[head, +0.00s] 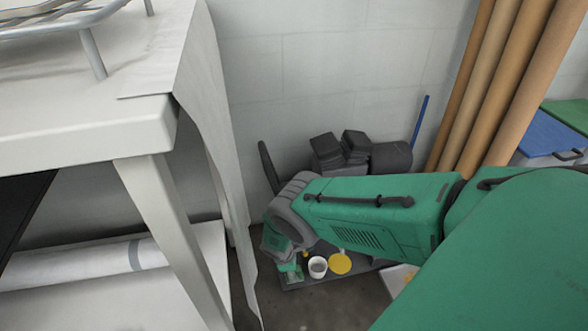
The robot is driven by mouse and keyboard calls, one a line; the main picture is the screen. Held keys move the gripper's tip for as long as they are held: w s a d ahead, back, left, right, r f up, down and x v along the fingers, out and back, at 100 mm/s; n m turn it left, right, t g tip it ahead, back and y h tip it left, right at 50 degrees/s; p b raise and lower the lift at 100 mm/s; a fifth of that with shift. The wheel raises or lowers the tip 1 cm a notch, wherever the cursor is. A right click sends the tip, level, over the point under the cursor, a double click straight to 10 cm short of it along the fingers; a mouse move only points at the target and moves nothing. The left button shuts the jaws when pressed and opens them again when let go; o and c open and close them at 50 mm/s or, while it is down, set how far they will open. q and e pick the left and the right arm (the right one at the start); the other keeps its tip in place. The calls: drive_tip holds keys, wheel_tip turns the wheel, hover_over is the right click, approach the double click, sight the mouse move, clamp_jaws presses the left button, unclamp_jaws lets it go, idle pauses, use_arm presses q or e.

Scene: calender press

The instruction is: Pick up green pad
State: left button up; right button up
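My green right arm comes in from the right, and its wrist bends down over a dark tray (325,279) low on the floor. The end of the arm (279,248) is just above the tray's left end; the gripper fingers cannot be made out. A small light-green patch (291,269) shows right below it, at the left of a white cup (318,267); I cannot tell whether it is the green pad or whether anything touches it. A yellow round piece (341,263) lies to the right of the cup. My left gripper is not in view.
A white table (80,128) with a hanging sheet (205,110) stands at the left. Dark grey objects (340,150) and a blue stick (420,122) are by the wall. Brown rolls (490,85) and a blue-lidded box (548,136) stand at the right.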

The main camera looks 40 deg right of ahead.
drive_tip(key=shift+r, duration=0.1)
clamp_jaws()
drive_tip(key=shift+r, duration=0.1)
drive_tip(key=shift+r+p, duration=0.6)
drive_tip(key=shift+r, duration=0.1)
wheel_tip(320, 180, up, 2)
drive_tip(key=shift+r+p, duration=0.2)
drive_tip(key=shift+p, duration=0.65)
drive_tip(key=s+a+p, duration=0.3)
drive_tip(key=s+a, duration=0.1)
drive_tip(key=s, duration=0.4)
drive_tip(key=s+a+p, duration=0.3)
drive_tip(key=s+a, duration=0.1)
drive_tip(key=s, duration=0.3)
drive_tip(key=shift+s+a+f, duration=0.25)
drive_tip(key=shift+s+a, duration=0.15)
